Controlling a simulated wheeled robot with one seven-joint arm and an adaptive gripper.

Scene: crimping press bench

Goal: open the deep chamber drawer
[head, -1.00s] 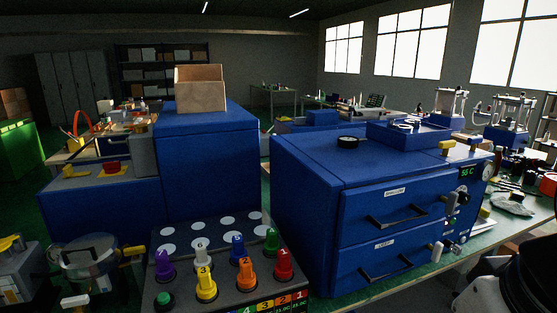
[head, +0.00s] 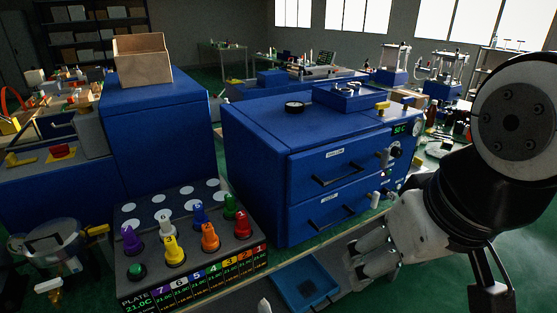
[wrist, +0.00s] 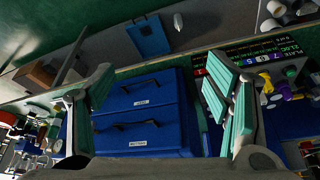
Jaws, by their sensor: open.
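A blue press cabinet (head: 250,150) stands on the bench with two closed drawers in its front. The upper drawer (head: 360,150) and the lower drawer (head: 300,222) each have a dark bar handle and a white label. The label print is too small to read surely. The wrist view shows the front upside down, with the lower drawer (wrist: 165,90) above the upper drawer (wrist: 175,128). My gripper (wrist: 157,78) is open, with its fingers spread to either side of the drawer fronts. It appears empty and apart from the handles. My arm is at the right in the head view.
A panel with coloured plugs (head: 190,235) stands left of the cabinet. A blue tray (head: 305,285) lies low in front of the cabinet. A wooden box (head: 142,58) tops the blue block at left.

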